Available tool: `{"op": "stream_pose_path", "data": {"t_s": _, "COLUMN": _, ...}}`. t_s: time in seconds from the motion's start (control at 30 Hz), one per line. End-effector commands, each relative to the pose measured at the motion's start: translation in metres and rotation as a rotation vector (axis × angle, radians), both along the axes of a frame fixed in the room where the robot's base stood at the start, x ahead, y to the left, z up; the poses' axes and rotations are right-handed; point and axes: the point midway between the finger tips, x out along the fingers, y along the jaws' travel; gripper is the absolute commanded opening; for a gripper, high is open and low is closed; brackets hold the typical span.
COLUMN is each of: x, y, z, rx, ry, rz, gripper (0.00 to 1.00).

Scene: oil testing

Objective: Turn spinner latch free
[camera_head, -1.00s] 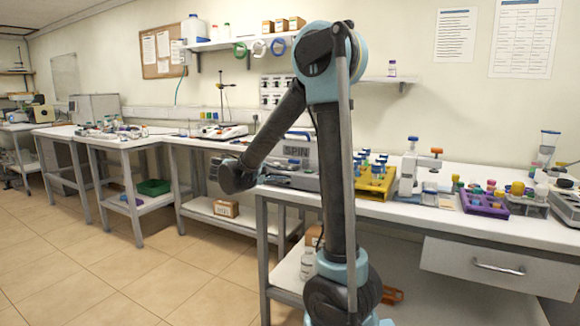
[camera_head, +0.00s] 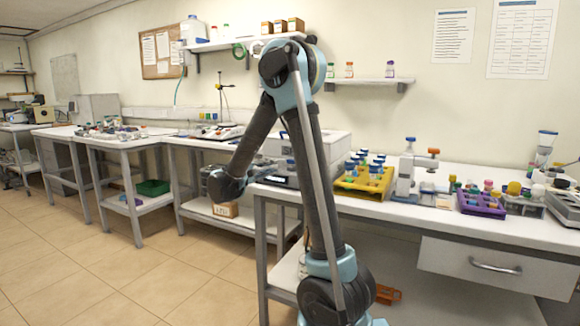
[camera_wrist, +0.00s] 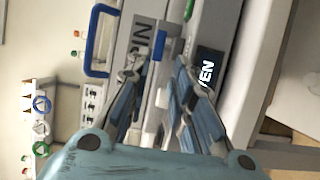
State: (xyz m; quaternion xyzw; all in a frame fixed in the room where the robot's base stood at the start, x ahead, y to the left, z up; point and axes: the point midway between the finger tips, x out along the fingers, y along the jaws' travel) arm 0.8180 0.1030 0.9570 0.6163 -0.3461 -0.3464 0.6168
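The spinner (camera_wrist: 143,38) is a pale grey machine with a SPIN label, seen sideways and close up in the wrist view. A blue loop handle (camera_wrist: 97,42) stands on one side of it. A small blue-and-white part (camera_wrist: 165,48), perhaps the latch, lies just beyond my fingertips. My gripper (camera_wrist: 158,72) is open, its two fingers apart with nothing clearly held between them. I cannot tell whether a finger touches the latch. A dark display (camera_wrist: 207,72) shows letters ending in VEN.
A yellow rack (camera_head: 362,181) with blue-capped items stands to the spinner's right. Beyond it are a white stand (camera_head: 405,172) and a purple rack (camera_head: 481,205). A wall shelf (camera_head: 365,83) holds small bottles above the bench. The floor (camera_head: 130,270) at left is clear.

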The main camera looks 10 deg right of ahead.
Motion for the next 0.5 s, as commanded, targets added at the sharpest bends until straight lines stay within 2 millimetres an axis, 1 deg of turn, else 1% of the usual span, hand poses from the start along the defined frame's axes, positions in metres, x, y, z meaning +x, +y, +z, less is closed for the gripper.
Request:
{"op": "stream_pose_path", "data": {"t_s": 0.03, "x": 0.004, "y": -0.008, "z": 0.000, "rx": 0.000, "ry": 0.000, "rz": -0.003, "gripper": 0.22}}
{"op": "stream_pose_path", "data": {"t_s": 0.1, "x": 0.010, "y": -0.019, "z": 0.000, "rx": 0.000, "ry": 0.000, "rz": -0.004, "gripper": 0.22}}
{"op": "stream_pose_path", "data": {"t_s": 0.5, "x": 0.043, "y": -0.072, "z": 0.000, "rx": 0.000, "ry": 0.000, "rz": -0.003, "gripper": 0.22}}
